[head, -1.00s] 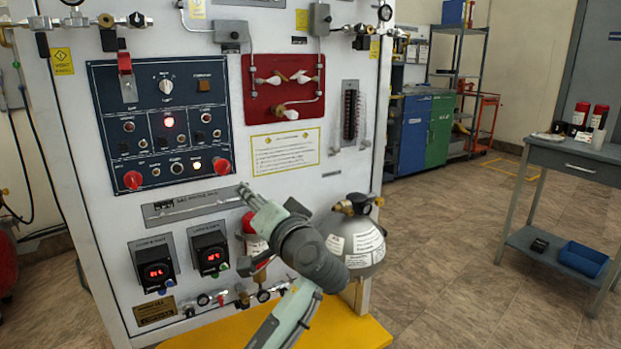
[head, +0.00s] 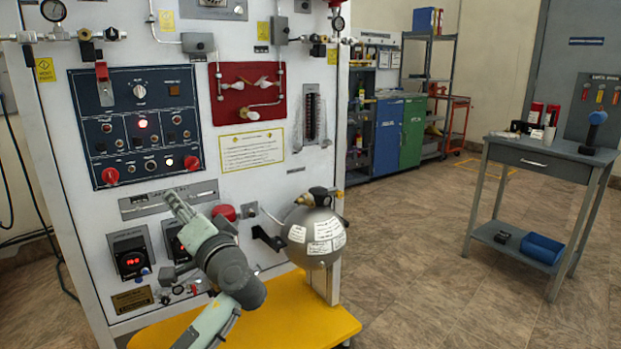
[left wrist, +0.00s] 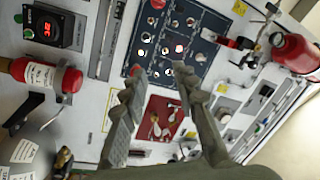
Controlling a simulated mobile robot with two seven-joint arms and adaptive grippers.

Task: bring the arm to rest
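My left gripper (head: 170,194) is in front of the lower part of the white trainer panel (head: 310,160), pointing up and left in the head view. In the left wrist view its two fingers (left wrist: 156,88) are spread apart with nothing between them. Behind them are the blue control panel (left wrist: 172,42) and the red valve plate (left wrist: 160,120). The gap between the fingers and the panel is hard to judge. My left arm covers part of the lower panel, including part of a digital display unit. My right gripper is not in view.
A grey spherical tank (head: 316,238) sits right of my arm, above a yellow base (head: 300,312). A red cylinder (left wrist: 42,76) with a white label is beside the tank. A grey side table (head: 540,158) stands at the right. The floor (head: 410,235) between is clear.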

